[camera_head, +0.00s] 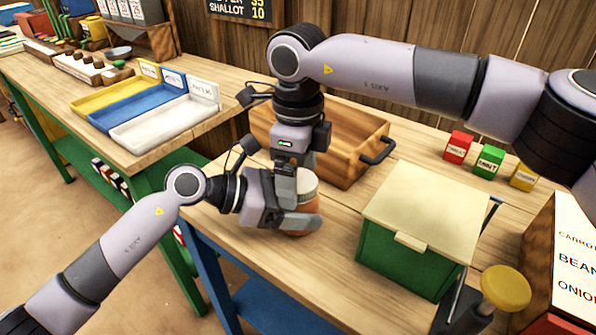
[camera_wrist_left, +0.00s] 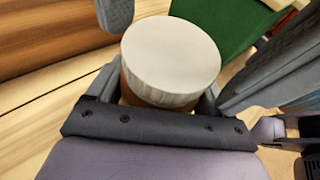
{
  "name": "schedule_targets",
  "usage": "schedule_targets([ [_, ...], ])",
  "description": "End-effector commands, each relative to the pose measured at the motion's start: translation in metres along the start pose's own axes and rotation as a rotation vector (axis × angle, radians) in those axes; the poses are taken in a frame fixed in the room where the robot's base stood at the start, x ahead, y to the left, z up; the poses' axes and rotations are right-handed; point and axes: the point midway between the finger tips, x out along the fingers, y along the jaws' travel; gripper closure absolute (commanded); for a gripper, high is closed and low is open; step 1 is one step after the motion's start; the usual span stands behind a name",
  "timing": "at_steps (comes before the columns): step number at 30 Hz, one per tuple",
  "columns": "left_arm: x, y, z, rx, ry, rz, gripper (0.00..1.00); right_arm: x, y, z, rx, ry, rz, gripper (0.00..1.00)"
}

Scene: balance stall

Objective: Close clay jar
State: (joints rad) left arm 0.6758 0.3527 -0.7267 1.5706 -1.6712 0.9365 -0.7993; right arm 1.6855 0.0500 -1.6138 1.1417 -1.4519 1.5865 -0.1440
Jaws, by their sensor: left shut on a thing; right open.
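The clay jar (camera_head: 308,203) is brown and stands upright at the near edge of the table. My left gripper (camera_head: 303,214) is shut around its body from the left and hides much of it. A pale, round lid (camera_head: 306,187) sits on top of the jar; it fills the middle of the left wrist view (camera_wrist_left: 171,55), with a strip of brown jar under it. Whether it is fully seated I cannot tell. My right gripper (camera_head: 285,188) points down at the jar's top, open, and partly hides the lid. Whether its fingers touch the lid is unclear.
A wooden crate (camera_head: 345,157) with a dark handle stands just behind the jar. A green box with a cream top (camera_head: 405,255) stands to the right. Small red, green and yellow boxes sit at the back right. Bare tabletop lies between the jar and the green box.

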Motion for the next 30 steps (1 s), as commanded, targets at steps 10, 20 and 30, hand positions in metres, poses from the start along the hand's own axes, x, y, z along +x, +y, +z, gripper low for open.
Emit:
schedule_targets([
  [10, 0.000, 0.000, 0.000, -0.001, 0.000, -0.001, 1.00, -0.038, 0.001, 0.001, -0.002, -0.003, -0.001, 0.07],
  [20, 0.000, 0.000, 0.000, -0.001, 0.000, -0.001, 1.00, -0.045, 0.001, 0.000, -0.002, 0.000, 0.001, 0.11],
  [30, 0.000, 0.000, 0.000, -0.001, 0.000, -0.001, 1.00, -0.055, 0.000, 0.001, -0.227, -0.001, 0.000, 0.11],
])
